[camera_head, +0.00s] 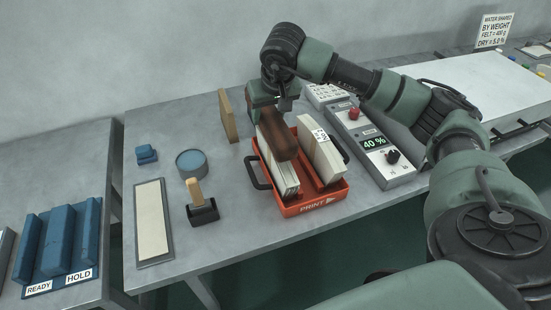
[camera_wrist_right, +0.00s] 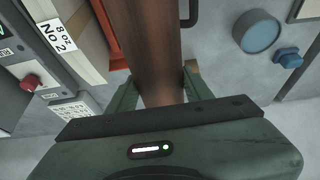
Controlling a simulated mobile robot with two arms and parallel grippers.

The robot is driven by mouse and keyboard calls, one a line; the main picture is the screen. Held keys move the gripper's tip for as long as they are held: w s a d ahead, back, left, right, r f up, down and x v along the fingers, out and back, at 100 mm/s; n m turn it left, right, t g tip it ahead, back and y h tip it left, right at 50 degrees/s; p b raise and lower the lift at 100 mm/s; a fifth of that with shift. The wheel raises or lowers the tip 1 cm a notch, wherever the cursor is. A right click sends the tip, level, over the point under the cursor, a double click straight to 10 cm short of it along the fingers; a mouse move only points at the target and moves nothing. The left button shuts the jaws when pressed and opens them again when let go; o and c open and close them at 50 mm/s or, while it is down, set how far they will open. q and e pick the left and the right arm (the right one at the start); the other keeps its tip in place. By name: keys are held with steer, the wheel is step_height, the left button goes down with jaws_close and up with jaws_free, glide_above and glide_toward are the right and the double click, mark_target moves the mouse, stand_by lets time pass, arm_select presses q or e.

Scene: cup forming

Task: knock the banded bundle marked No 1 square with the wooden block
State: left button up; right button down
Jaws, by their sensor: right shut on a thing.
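My right gripper (camera_head: 268,106) is shut on the brown wooden block (camera_head: 279,139), which also shows between its fingers in the right wrist view (camera_wrist_right: 150,45). The block is over the top of the left bundle (camera_head: 281,178) in the red PRINT tray (camera_head: 314,205). I cannot tell whether block and bundle touch. No mark shows on this left bundle. The right bundle (camera_head: 322,160) stands apart from it in the same tray; its label reads No 2 in the right wrist view (camera_wrist_right: 58,35). My left gripper is not in view.
A tan board (camera_head: 228,115) stands behind the tray. A control box (camera_head: 372,145) reading 40 % is on the right. A blue-topped round tin (camera_head: 191,163), a wooden-handled stamp (camera_head: 201,205) and a pale strip (camera_head: 152,220) lie left. The table's front edge is close to the tray.

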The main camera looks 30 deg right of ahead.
steer(key=shift+r, duration=0.2)
stand_by(0.3)
step_height(320, 180, down, 3)
steer(key=b, duration=0.2)
steer(key=shift+f+b, duration=0.1)
steer(key=shift+b, duration=0.3)
steer(key=shift+r+p, duration=0.65)
steer(key=shift+r, duration=0.15)
steer(key=shift+r+p, duration=0.55)
steer(key=shift+r, duration=0.3)
steer(key=shift+r, duration=0.1)
steer(key=shift+r+p, duration=1.7)
steer(key=shift+r, duration=0.75)
steer(key=shift+f, duration=0.15)
